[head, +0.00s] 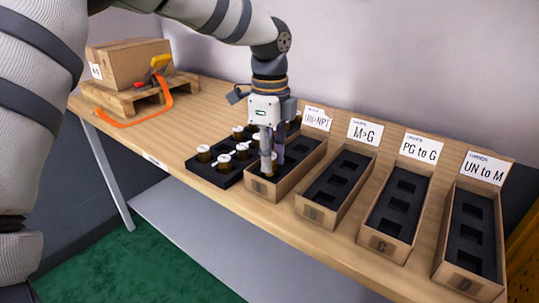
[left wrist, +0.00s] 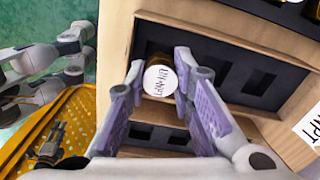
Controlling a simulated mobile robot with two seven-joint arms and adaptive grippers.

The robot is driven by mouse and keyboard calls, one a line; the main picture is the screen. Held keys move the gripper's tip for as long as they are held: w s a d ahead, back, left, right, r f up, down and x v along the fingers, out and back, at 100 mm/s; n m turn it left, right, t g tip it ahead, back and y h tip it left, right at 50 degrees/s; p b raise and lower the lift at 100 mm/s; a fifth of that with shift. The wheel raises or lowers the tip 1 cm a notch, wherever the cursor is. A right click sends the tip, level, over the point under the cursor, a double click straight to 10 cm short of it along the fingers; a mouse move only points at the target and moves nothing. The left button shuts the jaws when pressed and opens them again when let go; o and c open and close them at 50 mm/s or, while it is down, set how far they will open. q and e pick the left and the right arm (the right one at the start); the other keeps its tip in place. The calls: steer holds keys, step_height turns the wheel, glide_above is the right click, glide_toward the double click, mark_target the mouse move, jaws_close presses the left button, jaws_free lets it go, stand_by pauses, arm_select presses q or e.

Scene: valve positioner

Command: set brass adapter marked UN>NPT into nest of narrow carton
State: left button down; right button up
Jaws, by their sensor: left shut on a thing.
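My left gripper (head: 271,166) is shut on a brass adapter (left wrist: 161,80) whose white cap reads UN>NPT in the left wrist view. In that view the fingertips (left wrist: 160,70) hold it on both sides, above the black insert of the narrow carton (left wrist: 122,60). In the head view this carton (head: 281,187), with the UN>NPT card, is the leftmost of the cartons. The adapter's lower end is hidden, so I cannot tell whether it is in a nest. My right gripper (left wrist: 78,52) shows at the left of the wrist view, apparently open and empty.
A black tray (head: 203,172) with several white-capped adapters stands left of the carton. Cartons marked M>G (head: 334,190), PG to G (head: 394,213) and UN to M (head: 470,238) stand to the right. A pallet (head: 130,97) with a box (head: 128,62) and orange strap is at the far left.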

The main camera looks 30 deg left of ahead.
arm_select(q)
steer(key=shift+f, duration=1)
steer(key=c, duration=1.3)
jaws_free()
